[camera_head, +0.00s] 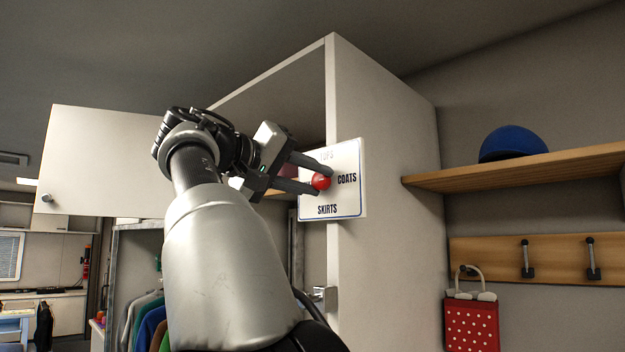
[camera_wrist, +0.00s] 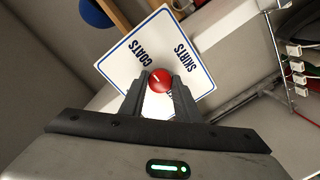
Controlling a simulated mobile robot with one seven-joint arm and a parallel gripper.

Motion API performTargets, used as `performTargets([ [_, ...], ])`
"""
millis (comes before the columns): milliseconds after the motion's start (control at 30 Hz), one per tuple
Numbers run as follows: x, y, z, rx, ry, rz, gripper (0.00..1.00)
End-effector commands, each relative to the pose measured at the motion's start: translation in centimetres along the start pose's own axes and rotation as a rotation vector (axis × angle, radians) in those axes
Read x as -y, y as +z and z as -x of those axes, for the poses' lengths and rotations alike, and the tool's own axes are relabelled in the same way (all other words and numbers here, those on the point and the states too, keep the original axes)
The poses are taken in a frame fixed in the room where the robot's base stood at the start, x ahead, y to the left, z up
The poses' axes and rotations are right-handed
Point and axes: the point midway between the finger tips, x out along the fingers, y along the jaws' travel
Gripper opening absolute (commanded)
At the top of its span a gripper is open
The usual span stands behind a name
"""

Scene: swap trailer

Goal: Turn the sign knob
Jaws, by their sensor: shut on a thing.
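A white sign (camera_head: 345,160) with a blue border is on the front edge of a tall white cabinet. It reads COATS at the right and SKIRTS at the bottom, with a faint word at the top. The left word is hidden by my gripper. A red round knob (camera_head: 321,181) sits at the sign's middle. My gripper (camera_head: 324,180) is shut on the knob, one finger on each side. The wrist view shows the knob (camera_wrist: 160,80) between the fingertips and the sign (camera_wrist: 128,62) behind, tilted. A small light mark shows on the knob there; its exact direction is unclear.
The cabinet (camera_head: 385,190) has an open white door (camera_head: 95,160) at the left, behind my arm. A wooden shelf (camera_head: 525,165) with a blue cap (camera_head: 512,143) is at the right. Below are a hook rail (camera_head: 550,258) and a red dotted bag (camera_head: 472,325). Clothes (camera_head: 150,322) hang at lower left.

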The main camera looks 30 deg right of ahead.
Motion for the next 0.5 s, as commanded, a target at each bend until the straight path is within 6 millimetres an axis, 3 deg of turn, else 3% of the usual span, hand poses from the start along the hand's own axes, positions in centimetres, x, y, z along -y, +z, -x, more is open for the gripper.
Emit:
performTargets([
  [133,0.06,0.01,0.01,0.001,-0.001,0.001,0.07],
  [167,0.06,0.01,0.01,0.001,-0.001,0.001,0.34],
  [233,0.05,0.01,0.01,0.0,-0.001,0.001,0.46],
  [500,0.02,0.0,0.02,0.0,0.0,0.001,0.48],
])
